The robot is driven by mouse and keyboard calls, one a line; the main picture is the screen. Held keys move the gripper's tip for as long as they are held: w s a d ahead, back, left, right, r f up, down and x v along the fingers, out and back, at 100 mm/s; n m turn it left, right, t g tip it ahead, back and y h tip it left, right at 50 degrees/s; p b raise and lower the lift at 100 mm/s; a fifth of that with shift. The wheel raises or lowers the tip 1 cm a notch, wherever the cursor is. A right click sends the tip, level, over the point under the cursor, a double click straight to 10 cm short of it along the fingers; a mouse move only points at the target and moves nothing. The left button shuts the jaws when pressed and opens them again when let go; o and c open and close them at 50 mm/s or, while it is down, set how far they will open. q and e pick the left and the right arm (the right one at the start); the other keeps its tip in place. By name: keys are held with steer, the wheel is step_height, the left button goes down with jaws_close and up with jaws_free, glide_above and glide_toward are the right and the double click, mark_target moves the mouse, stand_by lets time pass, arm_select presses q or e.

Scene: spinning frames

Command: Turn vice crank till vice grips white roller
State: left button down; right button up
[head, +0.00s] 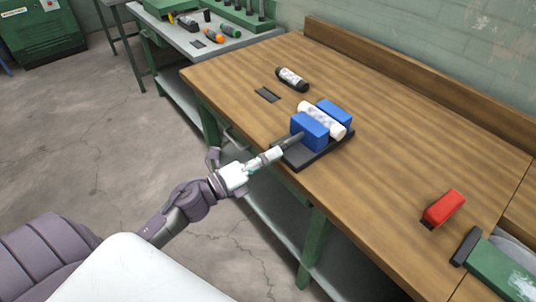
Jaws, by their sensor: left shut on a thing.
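The vice has blue jaws (314,129) on a dark base (318,153) near the front edge of the wooden bench. The white roller (322,121) lies between the two blue jaws; whether both jaws touch it is too small to tell. The grey crank (290,142) sticks out from the front jaw toward me. My left gripper (273,153) is shut on the crank's outer end, at the bench edge. The fingers hide the part they hold. My right gripper is not in view.
A dark-capped roller (292,79) and a flat black piece (267,94) lie behind the vice on the wooden bench (390,140). A red block (443,207) and a green tool (497,268) are at the right. Bench space between vice and red block is clear.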

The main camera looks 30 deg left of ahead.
arm_select(q)
steer(key=shift+s+d+f+m+g+b, duration=0.15)
steer(key=shift+d+f+m+g+b, duration=0.4)
steer(key=shift+m, duration=1.25)
steer(key=shift+s+f+m+g+b, duration=0.2)
steer(key=shift+f+m+b, duration=0.7)
steer(key=shift+m, duration=0.9)
steer(key=shift+s+d+f+m+g+b, duration=0.1)
steer(key=shift+d+f+m+g+b, duration=0.55)
steer(key=shift+m, duration=1.15)
steer(key=shift+a+f+t, duration=0.25)
steer(key=shift+a+t, duration=0.05)
steer(key=c, duration=1.3)
jaws_free()
steer(key=shift+o, duration=1.3)
steer(key=shift+s+a+r, duration=0.1)
steer(key=shift+s, duration=0.05)
steer(key=shift+o, duration=0.6)
steer(key=shift+s+r, duration=0.15)
steer(key=shift+w, duration=0.2)
